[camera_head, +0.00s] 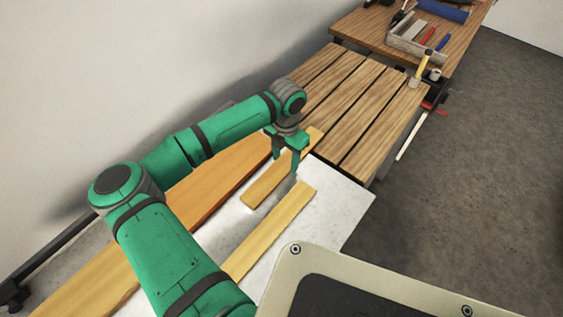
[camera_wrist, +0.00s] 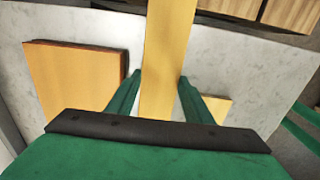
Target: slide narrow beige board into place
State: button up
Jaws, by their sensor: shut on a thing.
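A narrow beige board (camera_head: 262,190) lies on the pale grey surface (camera_head: 342,197) in the head view, its far end near the slatted wooden top. My gripper (camera_head: 287,160) is over it, with one finger on each long side, shut on it. In the wrist view the same board (camera_wrist: 166,50) runs up between the fingers of my gripper (camera_wrist: 160,80) and out of the top of the picture. Its near part is hidden by my gripper body.
A wider orange board (camera_head: 215,185) lies to the left, with another beige board (camera_head: 265,232) to the right and one more (camera_head: 90,288) at lower left. The slatted wooden top (camera_head: 350,95) lies beyond. A tool tray (camera_head: 405,48) and a hammer (camera_head: 420,68) are farther off.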

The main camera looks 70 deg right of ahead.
jog(key=shift+s+d, duration=0.6)
jog(key=shift+d, duration=1.2)
jog(key=shift+s+d, duration=0.55)
jog(key=shift+d, duration=1.3)
jog(key=shift+s+d, duration=0.6)
jog(key=shift+d, duration=1.2)
jog(key=shift+s+d, duration=0.8)
jog(key=shift+d, duration=1.75)
jog(key=shift+s+d, duration=0.8)
jog(key=shift+d, duration=1.75)
jog(key=shift+s+d, duration=0.8)
jog(key=shift+d, duration=1.75)
jog(key=o, duration=1.3)
notch_tip(320, 180, up, 11)
